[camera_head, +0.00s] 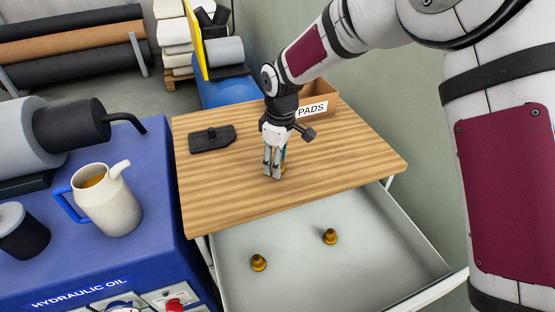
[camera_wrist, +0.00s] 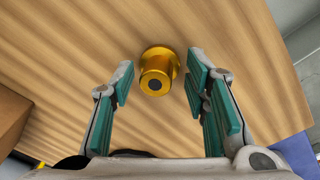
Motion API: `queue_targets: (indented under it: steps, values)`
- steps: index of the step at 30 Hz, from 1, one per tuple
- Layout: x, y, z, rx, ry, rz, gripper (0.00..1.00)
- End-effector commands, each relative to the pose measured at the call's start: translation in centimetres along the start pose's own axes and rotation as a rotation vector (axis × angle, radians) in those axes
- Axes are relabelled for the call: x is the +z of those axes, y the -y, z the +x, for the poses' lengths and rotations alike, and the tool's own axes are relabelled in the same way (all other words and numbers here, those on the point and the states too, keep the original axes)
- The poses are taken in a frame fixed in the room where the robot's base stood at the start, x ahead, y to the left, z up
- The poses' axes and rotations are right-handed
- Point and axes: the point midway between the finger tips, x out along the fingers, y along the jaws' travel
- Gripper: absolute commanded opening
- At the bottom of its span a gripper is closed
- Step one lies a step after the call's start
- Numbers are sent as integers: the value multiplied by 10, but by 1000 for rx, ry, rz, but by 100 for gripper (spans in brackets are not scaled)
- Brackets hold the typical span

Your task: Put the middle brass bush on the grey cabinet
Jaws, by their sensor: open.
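A brass bush (camera_wrist: 158,70) stands on the wooden top (camera_head: 340,160) of the unit with the open drawer. I take this unit to be the grey cabinet. My gripper (camera_head: 273,174) is low over that top, open, with a green-padded finger on each side of the bush. In the wrist view gaps show between the bush and both fingers. In the head view the gripper mostly hides this bush. Two more brass bushes, a left one (camera_head: 259,262) and a right one (camera_head: 330,236), stand apart in the pulled-out drawer (camera_head: 300,285).
A black flat object (camera_head: 212,138) lies on the wooden top at left. A box marked PADS (camera_head: 318,105) stands at its back. A blue unit (camera_head: 150,240) at left carries a jug (camera_head: 112,205) and dark cylinders. The top's right and front are clear.

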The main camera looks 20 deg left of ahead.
Motion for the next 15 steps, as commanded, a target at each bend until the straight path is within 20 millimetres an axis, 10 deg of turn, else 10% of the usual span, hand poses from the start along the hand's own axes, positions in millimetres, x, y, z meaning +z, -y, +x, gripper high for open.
queue_targets:
  steps: [15]
  values:
    - [-1, -2, -76, 5, -3, 1, 42]
